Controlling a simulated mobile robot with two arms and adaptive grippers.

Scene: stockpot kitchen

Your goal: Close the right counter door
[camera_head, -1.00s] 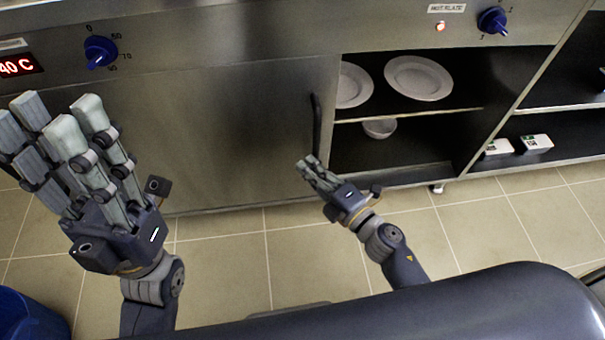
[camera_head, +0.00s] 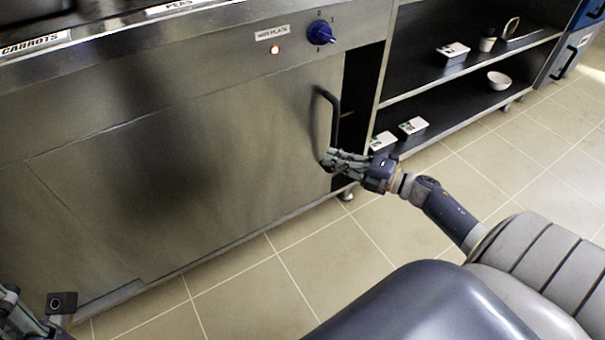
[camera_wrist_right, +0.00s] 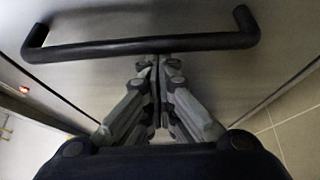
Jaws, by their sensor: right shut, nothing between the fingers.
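The right counter door (camera_head: 220,130) is a flat steel panel with a dark vertical bar handle (camera_head: 335,110) near its right edge. A narrow dark gap (camera_head: 364,95) shows between that edge and the counter's right post.
A blue knob (camera_head: 320,32) and a lit red lamp (camera_head: 275,49) sit above the door. Open shelves (camera_head: 470,75) to the right hold white boxes, a cup and a bowl (camera_head: 499,80). The tiled floor (camera_head: 270,290) in front is clear.

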